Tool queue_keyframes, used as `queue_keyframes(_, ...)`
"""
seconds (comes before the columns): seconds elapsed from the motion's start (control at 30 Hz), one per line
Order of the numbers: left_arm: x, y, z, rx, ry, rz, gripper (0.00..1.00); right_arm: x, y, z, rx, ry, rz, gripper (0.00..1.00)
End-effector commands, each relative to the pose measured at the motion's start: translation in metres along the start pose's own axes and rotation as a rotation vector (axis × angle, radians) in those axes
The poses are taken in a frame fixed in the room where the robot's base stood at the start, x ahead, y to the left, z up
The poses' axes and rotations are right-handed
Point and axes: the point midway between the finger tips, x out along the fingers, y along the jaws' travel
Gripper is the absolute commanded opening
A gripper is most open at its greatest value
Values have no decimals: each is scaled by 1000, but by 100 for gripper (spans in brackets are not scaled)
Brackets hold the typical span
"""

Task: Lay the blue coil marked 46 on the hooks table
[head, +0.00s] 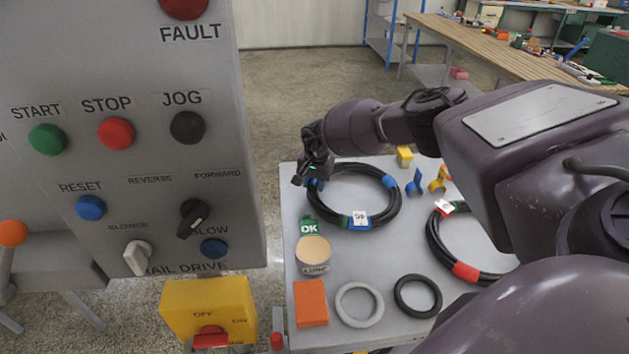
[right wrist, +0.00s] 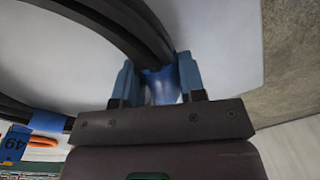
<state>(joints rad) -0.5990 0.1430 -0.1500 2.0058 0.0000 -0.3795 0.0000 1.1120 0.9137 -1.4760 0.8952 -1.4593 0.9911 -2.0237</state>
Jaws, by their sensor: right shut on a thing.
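The blue-banded coil (head: 394,208) is a black hose ring with a white tag (head: 360,219) that appears to read 46 upside down. It is flat over the left back of the pale grey table (head: 375,262); I cannot tell whether it fully rests on the top. My right gripper (head: 314,181) is at the coil's left back edge, shut on a blue band. The right wrist view shows the coil's hose (right wrist: 118,22) running between the blue fingers (right wrist: 160,82). A blue hook (head: 415,183) and a yellow hook (head: 438,181) stand behind. My left gripper is out of view.
A red-banded coil (head: 465,271) lies right, partly behind my arm. A green OK block (head: 309,228), round tin (head: 313,256), orange block (head: 311,304), grey ring (head: 359,305) and black ring (head: 418,296) occupy the front. A control panel (head: 130,60) stands left.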

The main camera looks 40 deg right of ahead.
Motion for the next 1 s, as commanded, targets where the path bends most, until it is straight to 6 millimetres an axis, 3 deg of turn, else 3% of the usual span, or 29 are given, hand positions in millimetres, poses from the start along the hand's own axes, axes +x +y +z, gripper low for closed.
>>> queue_keyframes(0.43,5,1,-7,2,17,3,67,3,-1,-1,0,4,21,0)
queue_keyframes(0.47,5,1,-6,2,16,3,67,3,-1,-1,0,4,21,40)
queue_keyframes(0.63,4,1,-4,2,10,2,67,3,-1,0,0,3,20,66)
queue_keyframes(1.0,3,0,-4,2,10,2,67,-1,-1,0,-1,2,20,67)
